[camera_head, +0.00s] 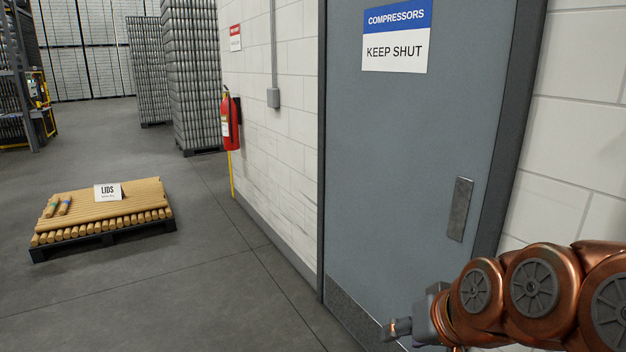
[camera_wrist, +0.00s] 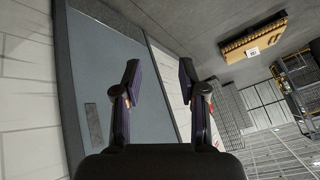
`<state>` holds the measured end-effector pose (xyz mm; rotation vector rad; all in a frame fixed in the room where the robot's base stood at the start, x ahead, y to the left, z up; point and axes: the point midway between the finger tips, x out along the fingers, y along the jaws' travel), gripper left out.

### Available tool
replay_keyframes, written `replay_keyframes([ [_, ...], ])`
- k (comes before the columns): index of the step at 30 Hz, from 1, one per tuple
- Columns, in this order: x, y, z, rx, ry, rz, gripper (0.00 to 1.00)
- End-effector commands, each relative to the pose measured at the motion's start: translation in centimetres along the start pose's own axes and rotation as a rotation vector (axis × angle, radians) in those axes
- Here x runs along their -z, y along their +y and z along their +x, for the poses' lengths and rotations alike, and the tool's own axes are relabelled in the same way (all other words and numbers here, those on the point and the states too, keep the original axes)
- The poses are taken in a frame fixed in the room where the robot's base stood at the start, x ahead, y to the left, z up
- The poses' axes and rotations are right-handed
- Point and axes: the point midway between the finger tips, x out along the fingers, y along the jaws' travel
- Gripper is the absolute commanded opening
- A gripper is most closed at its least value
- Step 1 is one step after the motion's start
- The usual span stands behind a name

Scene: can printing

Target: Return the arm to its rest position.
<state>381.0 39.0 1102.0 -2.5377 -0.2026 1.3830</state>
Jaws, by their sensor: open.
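My copper-coloured arm reaches in from the lower right of the head view. My gripper (camera_head: 396,328) is at its end, low in front of the grey door (camera_head: 420,160). In the wrist view my gripper (camera_wrist: 159,80) shows two dark fingers spread apart with nothing between them. The door (camera_wrist: 115,60) also shows behind the fingers there, tilted in the picture. I cannot tell the exact gap between my gripper and the door.
The shut door carries a "COMPRESSORS KEEP SHUT" sign (camera_head: 396,36) and a metal plate (camera_head: 460,208). A red fire extinguisher (camera_head: 229,122) hangs on the white block wall (camera_head: 290,190). A lids pallet (camera_head: 100,240) stands left. The floor (camera_head: 220,285) between is clear.

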Motion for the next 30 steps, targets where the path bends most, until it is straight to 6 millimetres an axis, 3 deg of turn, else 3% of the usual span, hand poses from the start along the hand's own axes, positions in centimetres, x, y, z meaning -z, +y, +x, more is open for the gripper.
replay_keyframes([
  [6,-10.1,2.8,0.8,-0.125,-0.335,-0.046,0.41],
  [9,-14.2,4.2,0.1,-0.18,-0.477,-0.056,0.41],
  [13,-18.3,5.5,-1.2,-0.239,-0.622,-0.058,0.41],
  [18,-20.7,6.5,-2.4,-0.279,-0.715,-0.055,0.41],
  [30,-21.1,6.6,-2.5,-0.283,-0.727,-0.054,0.41],
])
